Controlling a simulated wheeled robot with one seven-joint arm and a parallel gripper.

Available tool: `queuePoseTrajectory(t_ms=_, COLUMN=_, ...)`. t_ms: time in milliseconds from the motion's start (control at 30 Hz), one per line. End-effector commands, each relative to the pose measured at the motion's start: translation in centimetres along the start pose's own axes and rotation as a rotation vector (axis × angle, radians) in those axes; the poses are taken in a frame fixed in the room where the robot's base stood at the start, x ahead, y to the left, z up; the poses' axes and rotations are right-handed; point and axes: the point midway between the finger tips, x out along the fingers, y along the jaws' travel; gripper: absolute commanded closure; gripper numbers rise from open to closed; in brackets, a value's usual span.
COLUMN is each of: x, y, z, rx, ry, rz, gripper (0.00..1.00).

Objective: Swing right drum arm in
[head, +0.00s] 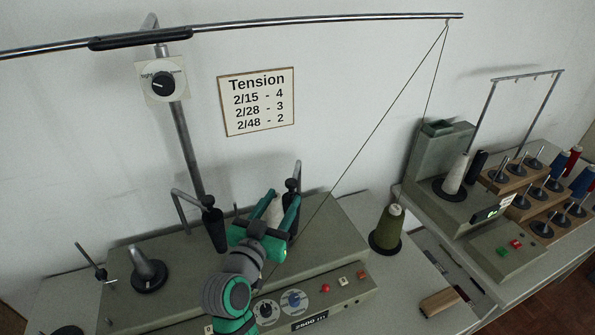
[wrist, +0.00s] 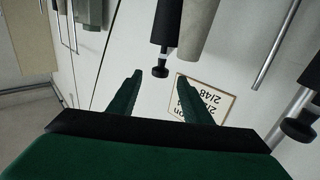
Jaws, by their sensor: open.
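The right drum arm is a thin grey rod (head: 298,172) above a black drum with a small black knob (head: 292,185), standing at the right of the winding machine. My gripper (head: 283,197) is open, its green fingers just left of and overlapping this drum. A pale cone (head: 274,210) shows between the fingers. In the wrist view the black drum's knob (wrist: 160,71) appears between and beyond the fingertips of my gripper (wrist: 160,78); no contact is visible. The left drum arm (head: 181,205) with its black drum (head: 213,228) stands left of my gripper.
The grey machine body (head: 180,262) carries a steel post (head: 186,150) under a rail. A dark green yarn cone (head: 386,230) stands at the right, with thread running from the rail's end. A second machine (head: 435,160) and spool racks lie farther right. The wall is close behind.

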Motion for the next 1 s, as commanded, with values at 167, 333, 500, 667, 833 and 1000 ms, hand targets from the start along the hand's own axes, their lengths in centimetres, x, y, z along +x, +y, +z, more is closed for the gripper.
queuePoseTrajectory(t_ms=167, x=0.5, y=-0.1, z=-1.1, rx=0.009, ry=0.008, rz=0.013, gripper=0.55)
queuePoseTrajectory(t_ms=333, x=2.5, y=0.0, z=-1.0, rx=0.008, ry=0.008, rz=0.015, gripper=0.55)
queuePoseTrajectory(t_ms=500, x=5.5, y=0.1, z=-1.0, rx=0.008, ry=0.007, rz=0.015, gripper=0.55)
queuePoseTrajectory(t_ms=667, x=8.2, y=0.1, z=-1.0, rx=0.007, ry=0.007, rz=0.014, gripper=0.55)
queuePoseTrajectory(t_ms=833, x=10.1, y=0.0, z=-1.0, rx=0.008, ry=0.006, rz=0.012, gripper=0.55)
queuePoseTrajectory(t_ms=1000, x=11.0, y=0.2, z=-1.0, rx=0.008, ry=0.007, rz=0.014, gripper=0.55)
